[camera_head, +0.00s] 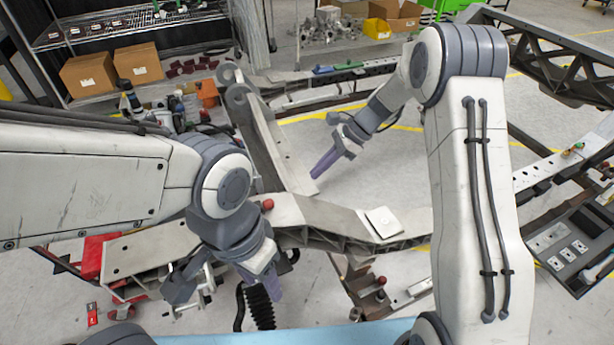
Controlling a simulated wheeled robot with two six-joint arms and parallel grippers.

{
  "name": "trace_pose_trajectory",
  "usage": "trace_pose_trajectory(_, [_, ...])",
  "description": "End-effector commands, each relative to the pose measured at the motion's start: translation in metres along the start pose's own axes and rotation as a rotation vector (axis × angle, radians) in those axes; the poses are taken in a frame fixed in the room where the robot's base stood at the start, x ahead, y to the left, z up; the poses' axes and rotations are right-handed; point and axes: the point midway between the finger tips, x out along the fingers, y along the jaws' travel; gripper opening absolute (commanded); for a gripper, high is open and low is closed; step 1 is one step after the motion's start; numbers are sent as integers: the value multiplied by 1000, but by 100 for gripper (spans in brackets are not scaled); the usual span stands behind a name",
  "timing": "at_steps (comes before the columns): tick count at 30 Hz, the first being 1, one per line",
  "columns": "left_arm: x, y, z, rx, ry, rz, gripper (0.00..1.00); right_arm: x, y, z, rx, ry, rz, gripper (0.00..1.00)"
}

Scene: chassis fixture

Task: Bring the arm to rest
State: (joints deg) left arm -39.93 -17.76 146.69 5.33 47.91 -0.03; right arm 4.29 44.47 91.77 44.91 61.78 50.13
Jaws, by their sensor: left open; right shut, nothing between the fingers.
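My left arm (90,180) comes in from the left, and its gripper (228,288) points down at the lower left of the head view, its fingers apart with nothing seen between them. It hangs over or beside the grey chassis beam (150,250); the exact gap cannot be told. My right arm (470,170) rises at the right and bends at the top, with its forearm reaching down and left. Its gripper (318,172) is shut and empty, near the upright grey chassis rail (270,140); contact cannot be told.
The chassis beam with a white plate (383,222) and a red knob (268,204) crosses the middle. Cardboard boxes (138,62) sit on a shelf at the back left. A dark frame (560,60) stands at the right. Open floor (375,170) shows between the rails.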

Motion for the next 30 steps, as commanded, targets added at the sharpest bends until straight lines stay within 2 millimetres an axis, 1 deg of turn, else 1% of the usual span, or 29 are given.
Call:
trace_pose_trajectory(5, [1, 0, 0, 0, 0, 0, 50, -5, 0, 1, -1, 1, 0, 0])
trace_pose_trajectory(7, [0, 0, 0, 0, 0, 0, 50, -5, 3, 6, -22, 7, 6, 0])
trace_pose_trajectory(8, [0, 0, 0, 0, 0, 0, 50, -4, 6, 10, -43, 14, 13, 0])
trace_pose_trajectory(11, [0, 0, 0, 0, 0, 0, 50, -3, 27, 37, -183, 59, 57, 0])
trace_pose_trajectory(12, [0, 0, 0, 0, 0, 0, 50, -3, 41, 52, -270, 84, 83, 0])
trace_pose_trajectory(14, [0, 0, 0, 0, 0, 0, 50, -2, 67, 75, -425, 126, 131, 0])
trace_pose_trajectory(15, [0, 0, 0, 0, 0, 0, 50, -2, 87, 90, -540, 155, 167, 0])
trace_pose_trajectory(16, [0, 0, 0, 0, 0, 0, 50, -3, 103, 99, -630, 176, 195, 0])
trace_pose_trajectory(17, [0, 0, 0, 0, 0, 0, 50, -4, 119, 107, -720, 196, 222, 0])
trace_pose_trajectory(18, [1, 0, 0, 0, 0, 0, 50, -5, 140, 117, -840, 221, 260, 0])
trace_pose_trajectory(20, [1, 0, 0, 0, 0, 0, 50, -7, 172, 127, -1020, 254, 315, 0])
trace_pose_trajectory(21, [1, 0, 0, 0, 0, 0, 50, -10, 192, 132, -1141, 274, 352, 0])
trace_pose_trajectory(23, [1, 0, 0, 0, 0, 0, 50, -13, 222, 135, -1319, 300, 405, 0])
trace_pose_trajectory(24, [1, 0, 0, 0, 0, 0, 50, -16, 240, 136, -1433, 315, 439, 0])
trace_pose_trajectory(27, [1, 0, 0, 0, 0, 0, 50, -21, 276, 131, -1682, 343, 513, 0])
trace_pose_trajectory(30, [1, 0, 0, 0, 0, 0, 50, -25, 300, 123, -1864, 359, 569, 0])
